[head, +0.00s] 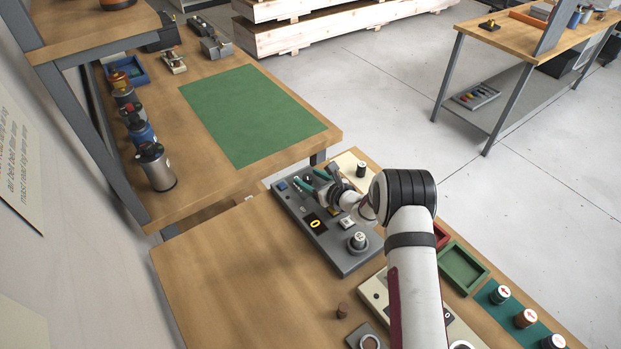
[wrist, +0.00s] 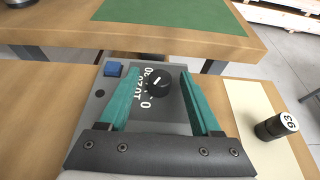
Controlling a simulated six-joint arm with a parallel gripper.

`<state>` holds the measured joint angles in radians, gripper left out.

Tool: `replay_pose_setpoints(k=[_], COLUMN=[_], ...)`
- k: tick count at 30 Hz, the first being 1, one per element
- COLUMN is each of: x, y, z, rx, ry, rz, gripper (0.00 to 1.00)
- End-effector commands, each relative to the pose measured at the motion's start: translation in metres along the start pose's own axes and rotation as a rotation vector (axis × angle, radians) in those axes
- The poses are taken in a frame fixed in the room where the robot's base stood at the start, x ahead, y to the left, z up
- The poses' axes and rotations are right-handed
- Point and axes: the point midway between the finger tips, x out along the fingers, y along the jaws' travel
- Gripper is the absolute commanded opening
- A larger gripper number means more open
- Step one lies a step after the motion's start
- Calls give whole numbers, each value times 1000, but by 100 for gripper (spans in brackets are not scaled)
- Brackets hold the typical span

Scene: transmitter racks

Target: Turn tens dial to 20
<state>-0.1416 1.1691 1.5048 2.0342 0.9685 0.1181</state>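The tens dial (wrist: 159,83) is a black round knob with a white mark, on a dark grey panel (wrist: 112,88). White numbers 0, 10, 20 and 30 curve along its left side; which one the mark points at is too small to tell. My gripper (wrist: 160,77) is open, its two teal fingers apart on either side of the dial in the wrist view. I cannot tell whether either finger touches it. In the head view my gripper (head: 312,181) is over the far end of the panel (head: 338,262), and the dial is hidden there.
The panel also bears a blue button (wrist: 113,70), a yellow display (head: 314,221) reading 0, and a pale knob (head: 358,241). A black cylinder marked 93 (wrist: 276,127) stands on a cream plate (wrist: 252,100) right of the panel. A green mat (head: 250,112) lies on the farther bench.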

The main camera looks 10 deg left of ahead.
Motion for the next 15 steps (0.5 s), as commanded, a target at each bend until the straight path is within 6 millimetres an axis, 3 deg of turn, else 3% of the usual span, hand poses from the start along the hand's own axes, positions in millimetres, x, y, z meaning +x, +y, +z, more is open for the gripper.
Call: replay_pose_setpoints(k=[1,10,15], x=[0,0,0], y=[0,0,0], z=[0,0,0], rx=[0,0,0], ry=[0,0,0], rz=[0,0,0], gripper=[56,2,0])
